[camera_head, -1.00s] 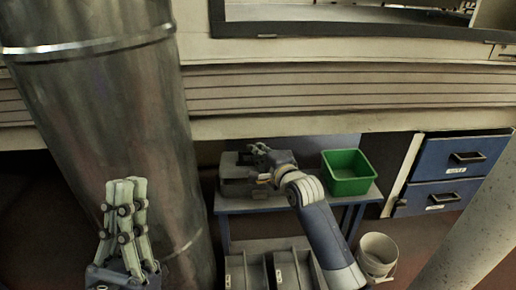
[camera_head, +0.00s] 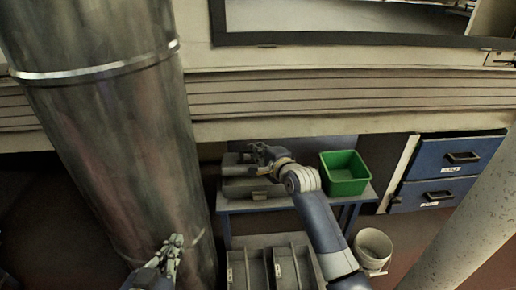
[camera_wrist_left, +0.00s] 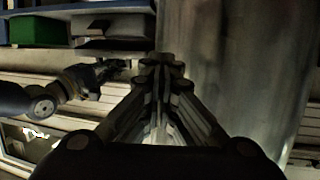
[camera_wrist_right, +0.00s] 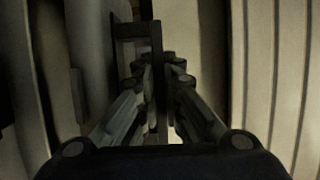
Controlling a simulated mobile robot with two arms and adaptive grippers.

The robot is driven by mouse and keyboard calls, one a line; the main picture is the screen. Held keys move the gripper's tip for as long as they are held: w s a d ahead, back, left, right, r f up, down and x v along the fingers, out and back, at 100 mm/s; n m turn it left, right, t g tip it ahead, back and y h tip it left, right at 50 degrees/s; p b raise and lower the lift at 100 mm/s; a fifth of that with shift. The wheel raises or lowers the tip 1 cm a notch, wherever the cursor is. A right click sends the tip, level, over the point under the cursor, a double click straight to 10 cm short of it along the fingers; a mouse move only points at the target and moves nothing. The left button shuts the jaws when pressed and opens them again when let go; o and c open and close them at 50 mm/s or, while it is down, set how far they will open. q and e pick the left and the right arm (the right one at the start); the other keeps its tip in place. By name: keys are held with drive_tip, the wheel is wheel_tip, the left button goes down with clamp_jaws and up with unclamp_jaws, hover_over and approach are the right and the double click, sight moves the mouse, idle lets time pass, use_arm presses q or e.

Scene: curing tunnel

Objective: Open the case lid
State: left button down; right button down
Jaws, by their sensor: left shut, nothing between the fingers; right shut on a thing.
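The grey case (camera_head: 250,188) sits on the blue table below the ledge. Its lid (camera_head: 236,167) appears partly raised, with a dark gap above the body. My right gripper (camera_head: 258,152) is at the lid, partly hidden by its own wrist. In the right wrist view its fingers (camera_wrist_right: 160,65) are shut on a dark bracket-like handle (camera_wrist_right: 133,35). My left gripper (camera_head: 176,242) is shut and empty in front of the large metal pipe, away from the case. Its closed fingers also show in the left wrist view (camera_wrist_left: 162,65).
A green bin (camera_head: 345,186) stands right of the case. A thick metal pipe (camera_head: 110,130) fills the left side. Grey open trays (camera_head: 235,268) lie below the table. A white bucket (camera_head: 373,250) and blue drawers (camera_head: 447,172) are at the right. A ledge (camera_head: 330,130) runs above the case.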

drive_tip(key=shift+w+r+g+p, duration=0.2)
drive_tip(key=shift+r+g+p, duration=0.1)
drive_tip(key=shift+p, duration=0.6)
drive_tip(key=shift+w+r+p, duration=0.25)
drive_tip(key=shift+w+p, duration=0.15)
drive_tip(key=shift+p, duration=0.55)
drive_tip(key=shift+w+r, duration=0.1)
drive_tip(key=shift+w, duration=0.05)
use_arm(q)
drive_tip(key=s+a+f+g+y, duration=0.1)
drive_tip(key=s+a+f+g, duration=0.2)
drive_tip(key=s+f+g, duration=0.2)
drive_tip(key=s+a+f+g+y+p, duration=0.1)
drive_tip(key=s+a+f+g, duration=0.2)
drive_tip(key=s, duration=0.8)
wheel_tip(320, 180, down, 2)
drive_tip(key=g, duration=0.2)
drive_tip(key=shift+s+f+n+g+y, duration=0.2)
drive_tip(key=shift+n+g+y, duration=0.1)
drive_tip(key=shift+y, duration=0.1)
use_arm(e)
drive_tip(key=shift+w+r, duration=0.1)
drive_tip(key=shift+w, duration=0.1)
use_arm(q)
drive_tip(key=shift+r+p, duration=0.4)
drive_tip(key=shift+p, duration=0.1)
use_arm(e)
drive_tip(key=shift+w+r, duration=0.1)
drive_tip(key=shift+w, duration=0.25)
